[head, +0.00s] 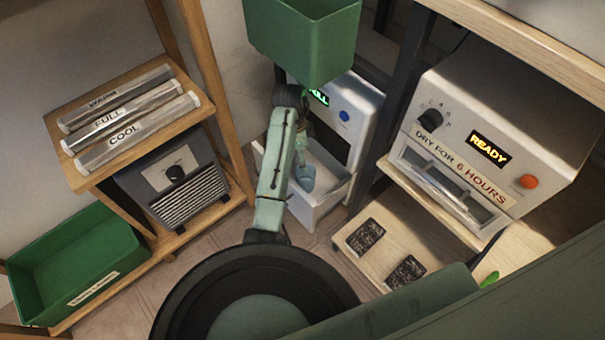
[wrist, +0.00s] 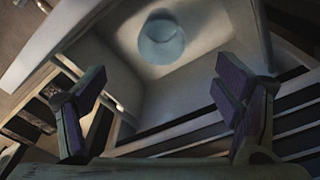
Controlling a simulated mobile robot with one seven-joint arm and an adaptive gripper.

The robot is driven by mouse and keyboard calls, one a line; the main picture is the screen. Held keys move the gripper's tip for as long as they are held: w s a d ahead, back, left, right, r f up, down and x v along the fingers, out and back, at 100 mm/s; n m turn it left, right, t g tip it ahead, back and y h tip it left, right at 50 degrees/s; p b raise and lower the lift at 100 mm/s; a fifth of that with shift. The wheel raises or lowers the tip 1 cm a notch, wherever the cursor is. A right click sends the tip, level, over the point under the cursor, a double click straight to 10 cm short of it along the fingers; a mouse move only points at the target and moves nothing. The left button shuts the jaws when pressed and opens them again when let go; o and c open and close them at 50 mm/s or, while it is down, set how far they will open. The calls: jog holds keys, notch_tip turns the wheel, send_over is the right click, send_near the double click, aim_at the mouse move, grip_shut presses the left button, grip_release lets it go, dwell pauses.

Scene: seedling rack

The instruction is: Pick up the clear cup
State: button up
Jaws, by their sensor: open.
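The clear cup (wrist: 162,42) looks pale blue and see-through, and sits inside an open white drawer (wrist: 205,68) in the wrist view. In the head view the cup (head: 304,178) shows in the pulled-out drawer (head: 325,208), below the end of my arm. My gripper (wrist: 160,88) is open and empty, its two dark fingers spread wide. The cup lies beyond the fingertips, roughly centred between them and apart from both. In the head view my gripper (head: 302,140) is small and partly hidden by the arm, over the drawer.
The drawer belongs to a white unit (head: 357,115) with a green display. A green bin (head: 305,40) hangs above it. A dryer (head: 480,130) reading READY stands right, over a shelf (head: 375,265) with dark trays. A wooden rack (head: 90,178) and green crate (head: 75,262) stand left.

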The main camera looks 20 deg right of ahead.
notch_tip(320, 180, down, 10)
jog(key=d+b, duration=0.1)
jog(key=b, duration=0.1)
jog(key=shift+d+f, duration=0.15)
jog(key=shift+c, duration=0.4)
jog(key=c, duration=1.6)
jog(key=shift+r, duration=0.2)
